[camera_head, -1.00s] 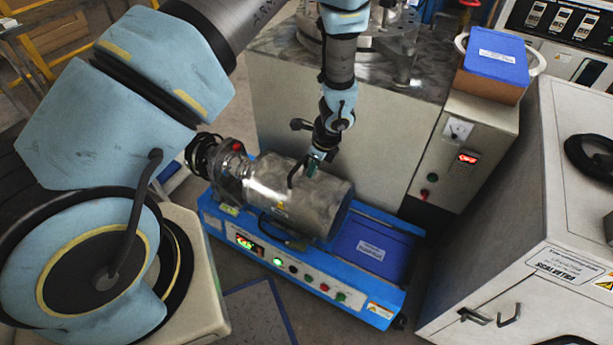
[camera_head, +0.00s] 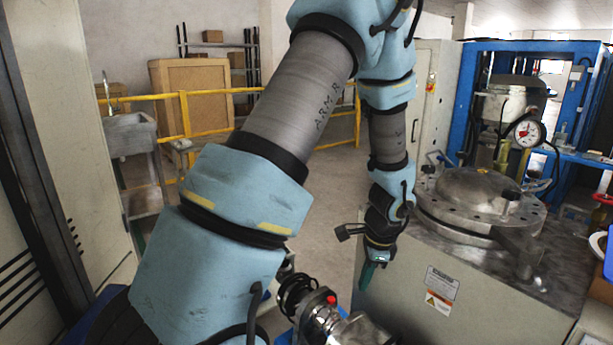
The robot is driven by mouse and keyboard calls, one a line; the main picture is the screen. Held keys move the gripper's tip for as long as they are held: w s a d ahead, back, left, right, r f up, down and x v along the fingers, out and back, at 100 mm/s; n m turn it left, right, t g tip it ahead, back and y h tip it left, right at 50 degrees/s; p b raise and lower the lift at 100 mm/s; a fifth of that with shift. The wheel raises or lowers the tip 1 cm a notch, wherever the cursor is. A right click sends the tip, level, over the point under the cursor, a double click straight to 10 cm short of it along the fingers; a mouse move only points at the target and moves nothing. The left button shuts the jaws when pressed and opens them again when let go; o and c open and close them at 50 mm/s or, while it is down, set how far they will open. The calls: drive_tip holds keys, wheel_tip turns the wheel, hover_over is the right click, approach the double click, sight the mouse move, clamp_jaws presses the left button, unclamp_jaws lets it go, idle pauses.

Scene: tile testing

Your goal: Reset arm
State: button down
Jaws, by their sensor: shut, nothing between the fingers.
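My arm (camera_head: 303,98) reaches up from the lower left, bends at the top and hangs down with its wrist in the middle of the view. My gripper (camera_head: 367,274) points downward at the end of it. Its greenish fingertips look closed together and hold nothing. It hangs in front of the left side of the grey metal cabinet, above and behind the shiny cylindrical machine (camera_head: 358,330), of which only the top end shows at the bottom edge. I cannot tell the exact gap between the fingertips and these surfaces.
A grey cabinet (camera_head: 480,300) with a round bolted lid (camera_head: 470,190) stands at right. A pressure gauge (camera_head: 528,132) and blue frame (camera_head: 462,90) are behind it. A yellow railing (camera_head: 215,137), wooden crate (camera_head: 190,95) and sink (camera_head: 130,133) stand at the back left. Open floor (camera_head: 310,215) lies between.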

drive_tip(key=s+a+r+n+p, duration=0.2)
drive_tip(key=a+r+n, duration=0.6)
drive_tip(key=a+r, duration=0.1)
drive_tip(key=s+a+r+n+h+p, duration=0.1)
drive_tip(key=s+a+r+n+p, duration=0.1)
drive_tip(key=a+r+n, duration=0.7)
drive_tip(key=s+a, duration=0.1)
drive_tip(key=a, duration=0.2)
drive_tip(key=shift+s+r+n+h, duration=0.2)
drive_tip(key=shift+r+n+h, duration=0.1)
drive_tip(key=shift+r, duration=0.05)
